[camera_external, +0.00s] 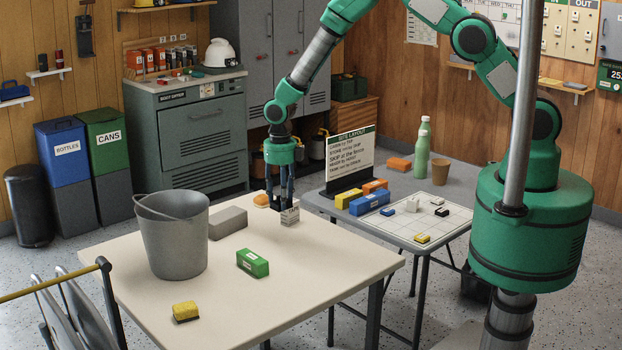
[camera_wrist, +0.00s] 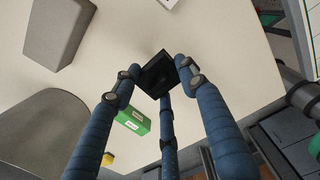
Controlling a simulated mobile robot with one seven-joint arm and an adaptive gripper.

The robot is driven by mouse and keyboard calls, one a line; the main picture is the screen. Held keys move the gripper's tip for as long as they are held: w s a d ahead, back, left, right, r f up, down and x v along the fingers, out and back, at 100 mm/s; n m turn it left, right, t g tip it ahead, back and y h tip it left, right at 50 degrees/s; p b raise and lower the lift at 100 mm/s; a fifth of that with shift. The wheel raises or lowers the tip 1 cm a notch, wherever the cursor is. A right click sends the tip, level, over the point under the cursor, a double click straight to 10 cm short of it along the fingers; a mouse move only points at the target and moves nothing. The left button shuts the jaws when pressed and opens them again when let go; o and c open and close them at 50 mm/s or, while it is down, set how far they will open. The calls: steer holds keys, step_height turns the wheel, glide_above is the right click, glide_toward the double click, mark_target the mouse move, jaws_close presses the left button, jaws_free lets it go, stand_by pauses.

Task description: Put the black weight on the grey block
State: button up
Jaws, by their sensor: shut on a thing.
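The black weight (camera_wrist: 155,76) is a small dark block held between the fingers of my gripper (camera_wrist: 160,82), seen in the wrist view. In the external view my gripper (camera_external: 287,202) points straight down over the back right part of the pale table. The fingers hide much of the weight there, and I cannot tell its clearance from the table. The grey block (camera_external: 228,222) lies on the table to the left of my gripper, apart from it. It also shows in the wrist view (camera_wrist: 58,35) at the upper left, with nothing on its top.
A grey bucket (camera_external: 173,245) stands left of the grey block. A green box (camera_external: 253,263) and a yellow sponge (camera_external: 186,309) lie nearer the front. The table's front right is clear.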

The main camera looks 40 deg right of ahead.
glide_above(237, 215)
steer(key=shift+w+f, duration=0.1)
steer(key=shift+f, duration=0.65)
stand_by(0.4)
steer(key=shift+f, duration=1.7)
steer(key=shift+f+b, duration=0.15)
steer(key=shift+b, duration=0.2)
steer(key=o, duration=1.5)
steer(key=shift+o, duration=0.2)
